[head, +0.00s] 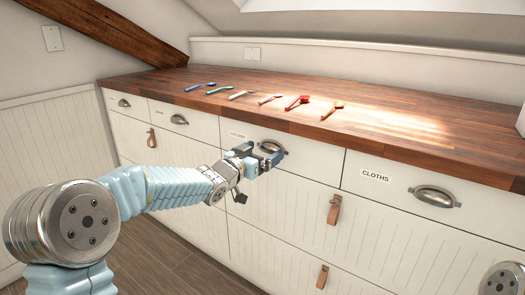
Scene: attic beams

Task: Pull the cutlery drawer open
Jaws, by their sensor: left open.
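My right gripper is out of view.
Several coloured brushes (297,102) lie in a row on the wooden counter (400,125). A drawer labelled CLOTHS (400,187) is to the right. Lower drawers have leather pulls (334,210). Brown plank floor (185,265) shows in front of the cabinet.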

